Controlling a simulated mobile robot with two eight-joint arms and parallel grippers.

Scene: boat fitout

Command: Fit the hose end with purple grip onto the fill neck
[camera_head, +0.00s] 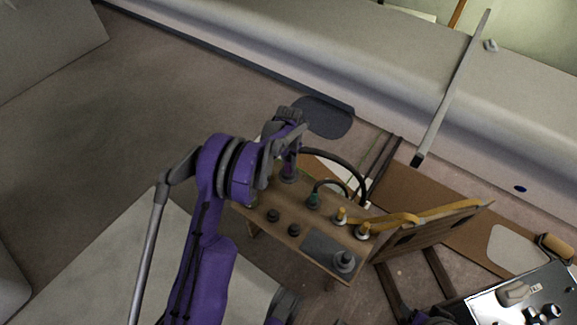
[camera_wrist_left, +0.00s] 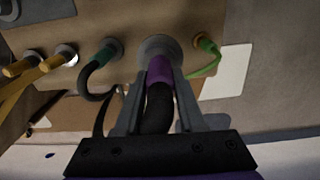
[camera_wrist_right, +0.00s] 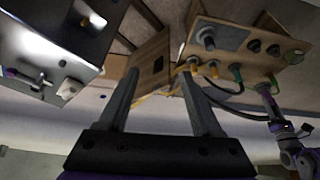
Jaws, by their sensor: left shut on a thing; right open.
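The hose end with purple grip (camera_head: 291,162) stands over the grey fill neck (camera_head: 288,178) on the wooden panel. In the left wrist view the purple grip (camera_wrist_left: 160,70) lines up with the round grey neck (camera_wrist_left: 160,46) and meets it or sits in it; how deep is hidden. My left gripper (camera_wrist_left: 155,90) is shut on the hose end, and the black hose (camera_wrist_left: 157,110) runs back between the fingers. The purple grip also shows in the right wrist view (camera_wrist_right: 262,89), at the panel. My right gripper (camera_wrist_right: 155,80) is open and empty, apart from the panel.
Beside the neck are a green-collared black hose (camera_head: 314,200), a thin green cable (camera_wrist_left: 213,55), yellow-ended connectors (camera_head: 341,215) and dark knobs (camera_head: 273,215). A hinged wooden board (camera_head: 425,235) stands at the right. A metal box (camera_head: 525,295) is at lower right.

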